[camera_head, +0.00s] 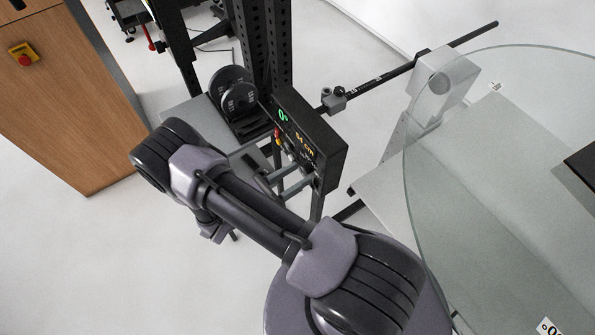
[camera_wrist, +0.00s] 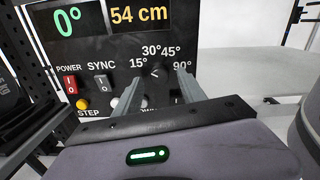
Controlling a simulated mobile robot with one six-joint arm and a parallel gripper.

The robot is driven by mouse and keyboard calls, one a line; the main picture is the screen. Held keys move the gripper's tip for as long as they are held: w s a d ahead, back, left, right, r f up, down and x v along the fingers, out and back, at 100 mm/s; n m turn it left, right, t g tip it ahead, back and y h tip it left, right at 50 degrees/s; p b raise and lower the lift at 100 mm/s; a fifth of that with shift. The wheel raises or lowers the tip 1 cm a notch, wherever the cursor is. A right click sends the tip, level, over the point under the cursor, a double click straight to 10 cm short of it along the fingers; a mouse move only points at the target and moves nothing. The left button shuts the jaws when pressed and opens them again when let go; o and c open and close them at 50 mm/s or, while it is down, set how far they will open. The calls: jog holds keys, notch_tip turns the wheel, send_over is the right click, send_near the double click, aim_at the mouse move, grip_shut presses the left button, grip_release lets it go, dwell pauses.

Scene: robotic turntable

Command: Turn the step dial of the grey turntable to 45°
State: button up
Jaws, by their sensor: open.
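The black control box (camera_head: 322,150) stands at the centre of the head view and fills the upper wrist view (camera_wrist: 110,70). Its displays read 0° and 54 cm. The step dial (camera_wrist: 155,73) is dark, with a small light arrow-like mark, below labels 15°, 30°, 45° and 90°. I cannot tell surely which label it points at. My gripper (camera_wrist: 157,88) is open, its two grey fingers reaching toward the panel on either side of the dial. In the head view my gripper (camera_head: 284,182) is at the panel's front. Contact with the dial cannot be seen.
A red POWER switch (camera_wrist: 70,85) and a yellow STEP button (camera_wrist: 83,104) lie left of the fingers. A large glass disc (camera_head: 500,160) spans the right. A black rail (camera_head: 385,78) runs behind the box. Black perforated posts (camera_head: 277,45) stand behind it.

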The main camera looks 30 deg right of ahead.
jog(key=shift+d, duration=0.45)
grip_shut()
